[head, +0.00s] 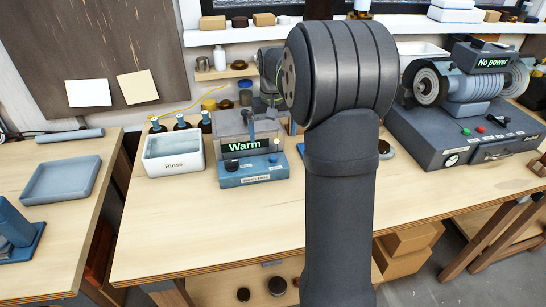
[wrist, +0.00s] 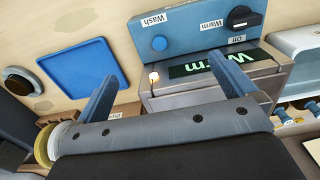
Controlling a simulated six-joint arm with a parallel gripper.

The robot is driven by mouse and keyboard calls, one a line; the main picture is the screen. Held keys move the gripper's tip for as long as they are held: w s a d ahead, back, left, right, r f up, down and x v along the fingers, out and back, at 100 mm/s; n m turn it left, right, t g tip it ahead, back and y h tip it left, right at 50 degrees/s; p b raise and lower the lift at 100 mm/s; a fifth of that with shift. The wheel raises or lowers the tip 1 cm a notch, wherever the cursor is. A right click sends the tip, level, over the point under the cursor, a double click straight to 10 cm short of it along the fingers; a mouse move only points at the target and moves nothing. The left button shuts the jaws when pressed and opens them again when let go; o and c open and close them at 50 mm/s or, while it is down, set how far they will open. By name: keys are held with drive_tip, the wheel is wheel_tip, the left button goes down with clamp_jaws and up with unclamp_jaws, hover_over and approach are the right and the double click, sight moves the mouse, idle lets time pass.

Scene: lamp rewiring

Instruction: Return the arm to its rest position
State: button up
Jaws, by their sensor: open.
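My gripper (wrist: 164,66) is open, its two blue fingers wide apart with nothing between them in the wrist view. It hangs over the bench close to the wash tank (wrist: 155,84), whose display reads "Warm". In the head view the wash tank (head: 252,172) stands mid-bench, and my dark arm rises in front of its right side. The arm hides most of my gripper there; one blue finger shows by the tank's lid. How far the fingers are above the tank I cannot tell.
A white rinse basin (head: 173,152) stands left of the tank, with several dark bottles behind it. A grey machine (head: 465,120) reading "No power" fills the right. A blue tray (wrist: 80,76) lies beside the tank. The front of the wooden bench (head: 190,235) is clear.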

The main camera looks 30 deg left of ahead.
wheel_tip(320, 180, up, 10)
idle(0.6)
